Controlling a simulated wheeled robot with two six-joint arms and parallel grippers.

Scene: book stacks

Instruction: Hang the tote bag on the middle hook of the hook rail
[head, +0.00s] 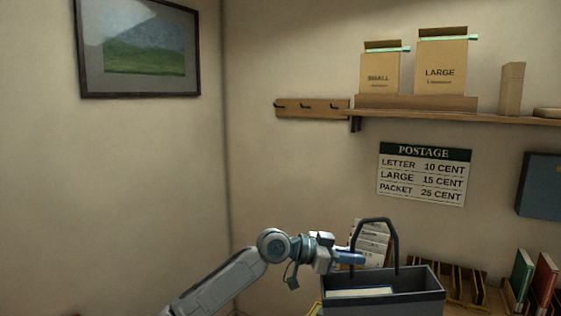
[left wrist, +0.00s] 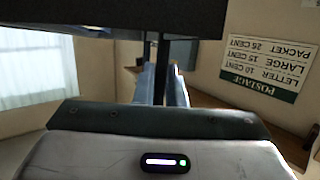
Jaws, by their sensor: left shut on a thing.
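The tote bag (head: 405,288) is dark grey with a stiff arched handle and stands upright at the lower right of the head view. A pale, book-like thing shows in its open top. My left gripper (head: 356,258) is shut on the near left side of the bag's handle. In the left wrist view, upside down, the blue fingers (left wrist: 161,85) meet the dark handle below the bag's dark body (left wrist: 110,14). The wooden hook rail (head: 318,112) is on the back wall, above and left of the bag. Its middle hook (head: 306,107) is empty. My right gripper is out of view.
A shelf (head: 470,116) with boxes marked SMALL (head: 379,76) and LARGE (head: 440,68) adjoins the rail on the right. A postage sign (head: 424,175) hangs below. Books (head: 522,276) stand at lower right. The wall below the rail is clear.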

